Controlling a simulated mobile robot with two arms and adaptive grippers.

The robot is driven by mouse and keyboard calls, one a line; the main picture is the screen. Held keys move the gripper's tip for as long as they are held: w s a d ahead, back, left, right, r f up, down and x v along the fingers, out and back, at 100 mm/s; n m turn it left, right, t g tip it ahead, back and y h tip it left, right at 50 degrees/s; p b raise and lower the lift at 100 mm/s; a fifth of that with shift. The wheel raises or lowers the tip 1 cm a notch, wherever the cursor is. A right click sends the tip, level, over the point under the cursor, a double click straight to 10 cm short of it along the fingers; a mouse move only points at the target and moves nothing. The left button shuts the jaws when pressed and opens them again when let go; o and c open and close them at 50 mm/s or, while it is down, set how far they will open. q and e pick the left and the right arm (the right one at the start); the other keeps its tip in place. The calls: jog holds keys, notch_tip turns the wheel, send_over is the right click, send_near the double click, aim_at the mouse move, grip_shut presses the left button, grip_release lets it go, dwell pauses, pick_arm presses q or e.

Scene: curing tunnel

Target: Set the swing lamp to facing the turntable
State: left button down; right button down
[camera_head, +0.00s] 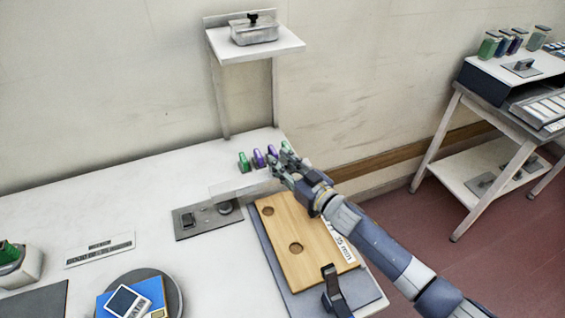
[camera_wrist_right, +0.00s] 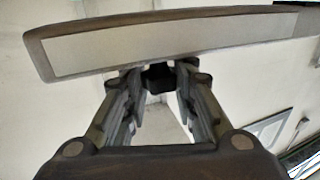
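The swing lamp (camera_head: 238,188) shows in the head view as a pale, thin bar above the bench. Its right end meets my right gripper (camera_head: 284,168). In the right wrist view the lamp is a long dark-framed bar with a pale panel (camera_wrist_right: 170,45), and a dark knob (camera_wrist_right: 158,77) sits under it. My right gripper's fingertips (camera_wrist_right: 158,84) lie on both sides of this knob and appear closed on it. The turntable (camera_head: 176,296) is a grey disc at the bottom left, carrying a blue block (camera_head: 152,290) with a white-framed card. My left gripper is out of view.
A grey plate (camera_head: 205,219) with a switch and a round knob lies below the lamp. Several green and purple items (camera_head: 258,158) stand behind the gripper. A shelf (camera_head: 255,47) rises at the back.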

jog(key=shift+s+m+t+h, duration=0.3)
jog(key=shift+s+m+h, duration=0.1)
jog(key=shift+s, duration=0.15)
jog(key=shift+s+d+m+t+h, duration=0.3)
jog(key=shift+s+m+t+h, duration=0.1)
jog(key=shift+s+h, duration=0.2)
jog(key=c, duration=1.3)
grip_release()
jog(key=shift+d, duration=0.1)
jog(key=v, duration=1.2)
